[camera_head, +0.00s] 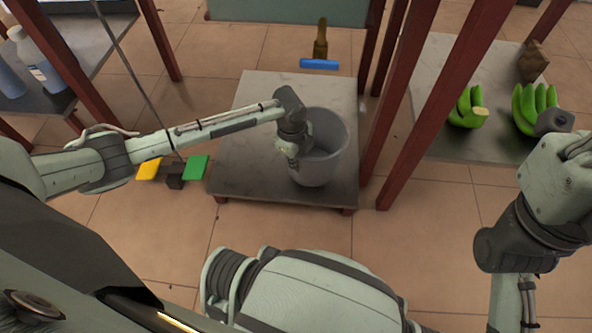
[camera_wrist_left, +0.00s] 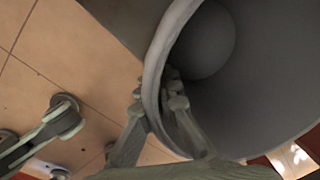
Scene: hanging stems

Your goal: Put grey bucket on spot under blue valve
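The grey bucket (camera_head: 336,130) stands upright, as far as I can tell, on a low grey platform (camera_head: 240,130), near its right front side. The blue valve (camera_head: 320,64) has a blue bar handle below a brass-coloured pipe, behind the bucket in the head view. My left gripper (camera_head: 287,150) is at the bucket's left rim. In the left wrist view, the left gripper's fingers (camera_wrist_left: 155,92) straddle the rim of the bucket (camera_wrist_left: 240,80), one inside and one outside, and look closed on it. No marked spot is discernible.
Dark red posts (camera_head: 395,105) stand right of the platform. A side table (camera_head: 425,90) holds green bananas (camera_head: 467,108). A left shelf carries bottles (camera_head: 38,62). A yellow and green item (camera_head: 175,180) lies left of the platform. The platform's back left is clear.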

